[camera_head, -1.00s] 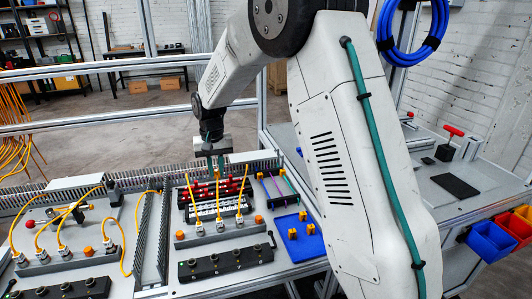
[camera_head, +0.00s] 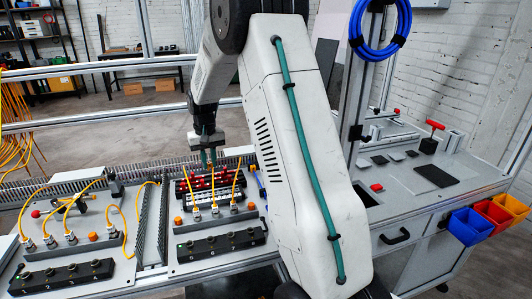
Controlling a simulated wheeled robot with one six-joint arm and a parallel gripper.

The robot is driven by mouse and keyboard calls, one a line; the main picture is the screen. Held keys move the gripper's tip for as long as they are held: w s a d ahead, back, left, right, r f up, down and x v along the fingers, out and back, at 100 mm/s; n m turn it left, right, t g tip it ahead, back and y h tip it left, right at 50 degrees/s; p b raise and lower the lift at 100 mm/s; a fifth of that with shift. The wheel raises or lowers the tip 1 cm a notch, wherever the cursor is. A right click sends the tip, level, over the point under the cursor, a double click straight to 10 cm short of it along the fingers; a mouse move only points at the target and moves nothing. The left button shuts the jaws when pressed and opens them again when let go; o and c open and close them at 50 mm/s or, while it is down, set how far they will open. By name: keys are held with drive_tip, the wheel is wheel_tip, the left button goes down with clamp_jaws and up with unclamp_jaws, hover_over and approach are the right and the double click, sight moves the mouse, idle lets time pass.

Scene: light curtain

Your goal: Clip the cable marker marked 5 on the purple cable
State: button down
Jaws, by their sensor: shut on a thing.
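My gripper (camera_head: 208,164) points down over the middle panel, near the red and black row of parts. It is shut on a small piece, which I take for a cable marker; it is too small here to read a number. The purple cable, its small rack and most of the blue tray with yellow markers are hidden behind my arm. Only a sliver of blue (camera_head: 262,190) shows at the arm's left edge.
Yellow cables (camera_head: 213,190) rise from connectors on the middle panel close under my gripper. A black block (camera_head: 213,244) lies in front. A slotted cable duct (camera_head: 152,225) stands left. Blue, red and orange bins (camera_head: 471,226) hang at the right.

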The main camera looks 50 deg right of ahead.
drive_tip(key=shift+m, duration=0.8)
drive_tip(key=s+d, duration=0.3)
drive_tip(key=d, duration=0.3)
drive_tip(key=s+d, duration=0.4)
drive_tip(key=d, duration=0.2)
drive_tip(key=s+d+f, duration=0.1)
drive_tip(key=s+d, duration=0.2)
drive_tip(key=d, duration=0.3)
drive_tip(key=shift+s, duration=0.4)
drive_tip(key=shift+f, duration=2.45)
drive_tip(key=shift+a+f, duration=0.1)
drive_tip(key=shift+f, duration=0.9)
drive_tip(key=c, duration=1.3)
unclamp_jaws()
drive_tip(key=shift+r, duration=3.75)
